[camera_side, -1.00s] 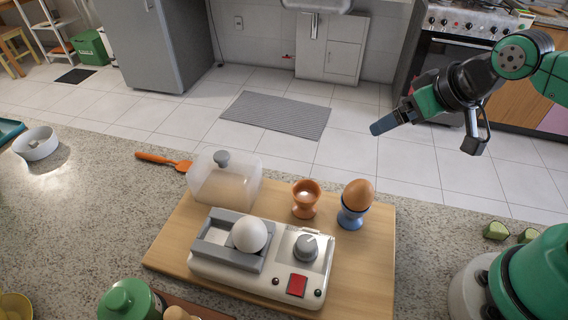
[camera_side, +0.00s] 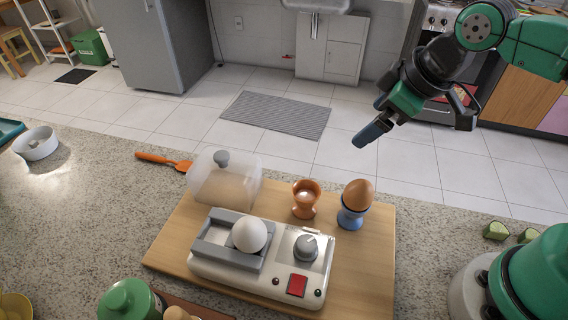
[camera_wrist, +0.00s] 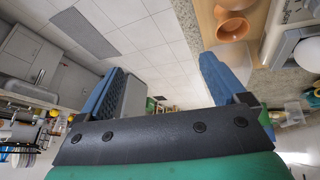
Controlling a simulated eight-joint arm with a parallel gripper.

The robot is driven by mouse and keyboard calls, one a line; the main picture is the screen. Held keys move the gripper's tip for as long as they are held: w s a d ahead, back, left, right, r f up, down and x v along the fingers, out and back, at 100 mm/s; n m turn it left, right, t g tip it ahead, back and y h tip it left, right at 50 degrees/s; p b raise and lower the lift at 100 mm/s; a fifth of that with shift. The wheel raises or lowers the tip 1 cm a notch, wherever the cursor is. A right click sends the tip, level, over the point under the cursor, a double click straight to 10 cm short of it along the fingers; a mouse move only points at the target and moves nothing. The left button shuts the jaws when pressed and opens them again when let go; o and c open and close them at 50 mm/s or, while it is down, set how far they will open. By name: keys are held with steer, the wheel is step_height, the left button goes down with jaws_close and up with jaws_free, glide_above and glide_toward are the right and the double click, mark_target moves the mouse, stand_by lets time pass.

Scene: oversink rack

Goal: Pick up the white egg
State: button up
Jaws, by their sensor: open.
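The white egg (camera_side: 249,234) sits in the grey tray of a small white egg cooker (camera_side: 262,262) on a wooden board. In the wrist view the egg (camera_wrist: 307,54) shows at the right edge, cut off by the frame. My gripper (camera_side: 372,133) is above and beyond the board, up and to the right of the egg and well apart from it. In the wrist view its two blue fingers (camera_wrist: 172,90) stand apart with nothing between them.
A brown egg (camera_side: 358,195) stands in a blue cup, beside an orange egg cup (camera_side: 306,199). A clear lid (camera_side: 224,178) with a grey knob lies behind the cooker. An orange spatula (camera_side: 165,161) is further left. A green-lidded jar (camera_side: 130,299) stands in front.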

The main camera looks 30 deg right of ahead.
mark_target(247, 221)
steer(key=s+a+n+g, duration=0.1)
steer(key=a+n+g, duration=0.1)
steer(key=a+n, duration=0.5)
steer(key=s+a+f+n+g, duration=0.1)
steer(key=a+n+g, duration=0.1)
steer(key=a+n, duration=0.5)
steer(key=s+a+n+g+h, duration=0.1)
steer(key=a+n, duration=0.6)
steer(key=n, duration=0.3)
steer(key=shift+f+n+g, duration=0.25)
steer(key=shift+n+g, duration=0.05)
steer(key=shift+g, duration=0.1)
steer(key=shift+a+f, duration=0.1)
steer(key=shift+f, duration=2.75)
steer(key=c, duration=1.4)
